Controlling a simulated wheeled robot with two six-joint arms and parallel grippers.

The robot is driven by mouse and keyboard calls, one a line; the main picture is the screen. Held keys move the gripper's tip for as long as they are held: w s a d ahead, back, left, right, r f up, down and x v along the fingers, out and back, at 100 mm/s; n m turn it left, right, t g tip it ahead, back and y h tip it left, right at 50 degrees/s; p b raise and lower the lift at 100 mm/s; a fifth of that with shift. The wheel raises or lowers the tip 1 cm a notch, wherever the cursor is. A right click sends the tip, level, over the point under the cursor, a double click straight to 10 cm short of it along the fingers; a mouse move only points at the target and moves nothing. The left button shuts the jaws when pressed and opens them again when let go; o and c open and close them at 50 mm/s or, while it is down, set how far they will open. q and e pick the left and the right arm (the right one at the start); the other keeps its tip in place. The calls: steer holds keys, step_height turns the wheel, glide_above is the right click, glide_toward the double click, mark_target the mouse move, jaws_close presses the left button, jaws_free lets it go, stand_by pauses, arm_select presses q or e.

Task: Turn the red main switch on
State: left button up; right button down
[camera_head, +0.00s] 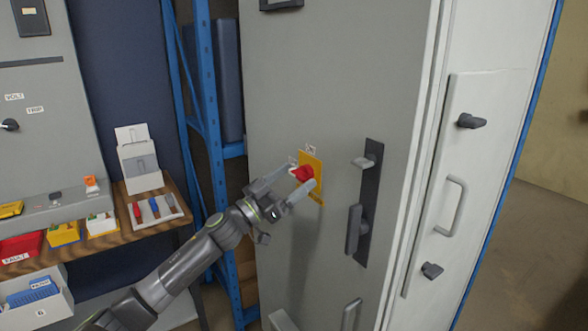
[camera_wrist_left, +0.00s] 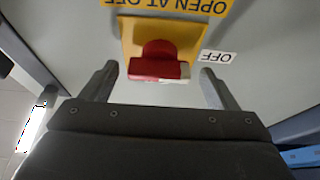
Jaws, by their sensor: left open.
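The red main switch (camera_head: 302,173) sits on a yellow plate (camera_head: 316,189) on the grey cabinet door. In the left wrist view the red switch knob (camera_wrist_left: 156,62) shows on its yellow plate (camera_wrist_left: 130,36), with an OFF label (camera_wrist_left: 217,56) beside it and "OPEN AT OFF" lettering on the yellow strip. My left gripper (camera_head: 291,182) is at the switch. In the left wrist view its two fingers (camera_wrist_left: 158,84) are open, one on each side of the knob, with gaps to it. Whether they touch it cannot be seen. My right gripper is not in view.
The cabinet door (camera_head: 335,70) has a black handle plate (camera_head: 369,200) right of the switch. A white panel with a pull handle (camera_head: 450,206) stands further right. A blue rack post (camera_head: 208,100) and a wooden shelf with bins (camera_head: 62,234) are at left.

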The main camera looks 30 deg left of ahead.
arm_select(q)
steer(key=shift+w+d, duration=0.15)
steer(key=shift+w, duration=0.05)
stand_by(0.3)
steer(key=c, duration=1)
